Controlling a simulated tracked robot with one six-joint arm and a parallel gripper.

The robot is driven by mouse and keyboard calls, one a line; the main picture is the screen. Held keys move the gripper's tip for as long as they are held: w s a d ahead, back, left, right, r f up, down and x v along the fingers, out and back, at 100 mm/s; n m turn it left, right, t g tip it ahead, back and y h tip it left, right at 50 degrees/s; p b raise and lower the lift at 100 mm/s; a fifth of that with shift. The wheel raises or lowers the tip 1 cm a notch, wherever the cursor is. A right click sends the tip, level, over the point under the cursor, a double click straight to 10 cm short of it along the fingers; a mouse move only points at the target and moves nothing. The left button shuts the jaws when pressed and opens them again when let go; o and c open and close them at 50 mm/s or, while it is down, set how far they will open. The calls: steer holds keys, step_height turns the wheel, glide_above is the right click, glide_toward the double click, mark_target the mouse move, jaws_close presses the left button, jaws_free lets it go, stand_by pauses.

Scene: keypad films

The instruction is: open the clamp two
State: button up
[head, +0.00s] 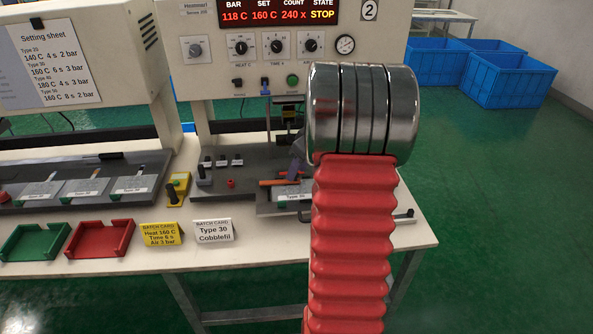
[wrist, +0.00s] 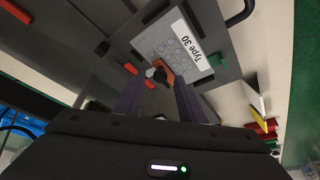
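The Type 30 fixture plate (head: 265,205) lies on the bench below the press marked 2. In the wrist view it shows as a grey plate (wrist: 150,35) with a keypad film (wrist: 175,45) of round outlines beside the Type 30 label. An orange lever-like part (head: 272,183), which may belong to clamp two, lies at the fixture. Contact cannot be told. My arm hides the fixture's right side.
Several small dark blocks (head: 222,160) and a yellow box with a black handle (head: 178,188) stand left of the fixture. Green (head: 34,241) and red (head: 100,238) trays and batch cards (head: 213,231) line the front. The press head (head: 290,112) is above.

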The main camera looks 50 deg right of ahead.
steer(key=shift+w+f, duration=0.1)
steer(key=shift+f, duration=0.2)
steer(key=shift+c, duration=0.2)
jaws_close()
steer(key=shift+a, duration=0.25)
steer(key=shift+d+r, duration=0.1)
steer(key=shift+d, duration=0.2)
